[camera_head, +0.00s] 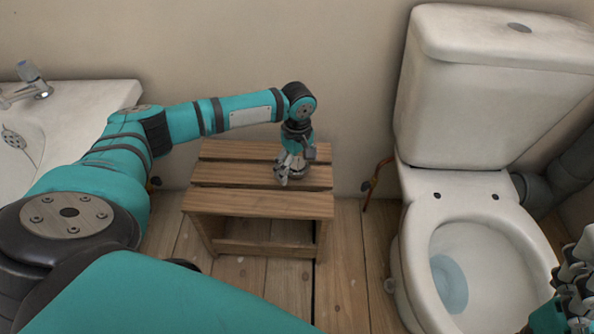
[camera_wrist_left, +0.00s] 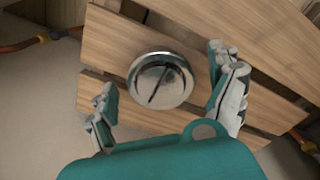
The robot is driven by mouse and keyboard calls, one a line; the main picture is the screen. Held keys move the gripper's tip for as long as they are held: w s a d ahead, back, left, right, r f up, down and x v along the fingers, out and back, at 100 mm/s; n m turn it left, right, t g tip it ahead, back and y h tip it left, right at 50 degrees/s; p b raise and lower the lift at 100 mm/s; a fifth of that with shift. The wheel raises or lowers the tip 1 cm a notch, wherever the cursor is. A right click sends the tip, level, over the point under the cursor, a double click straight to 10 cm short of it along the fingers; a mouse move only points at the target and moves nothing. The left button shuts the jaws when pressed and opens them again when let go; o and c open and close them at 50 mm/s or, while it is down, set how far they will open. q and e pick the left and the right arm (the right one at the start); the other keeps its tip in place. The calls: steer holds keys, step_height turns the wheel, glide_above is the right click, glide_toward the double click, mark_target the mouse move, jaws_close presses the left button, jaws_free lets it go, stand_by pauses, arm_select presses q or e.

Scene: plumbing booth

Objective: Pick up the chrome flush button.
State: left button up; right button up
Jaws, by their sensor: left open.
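The chrome flush button (camera_wrist_left: 160,80) is a round, shiny disc with a line across its face. It lies on the wooden slatted stool (camera_head: 258,203). My left gripper (camera_head: 290,174) is over the stool top, pointing down. In the left wrist view its fingers (camera_wrist_left: 161,76) are open, one on each side of the button, with visible gaps to it. In the head view the gripper largely hides the button. My right gripper (camera_head: 574,278) shows only partly at the lower right edge, and its jaw state is unclear.
A white toilet (camera_head: 440,172) with its cistern (camera_head: 505,75) stands right of the stool. A sink (camera_head: 85,97) with a tap (camera_head: 33,80) is at the left. A copper-coloured pipe (camera_head: 377,183) is between stool and toilet. The plank floor in front of the stool looks clear.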

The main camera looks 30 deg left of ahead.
arm_select(q)
steer(key=shift+f, duration=0.95)
steer(key=shift+r, duration=0.1)
steer(key=c, duration=1.4)
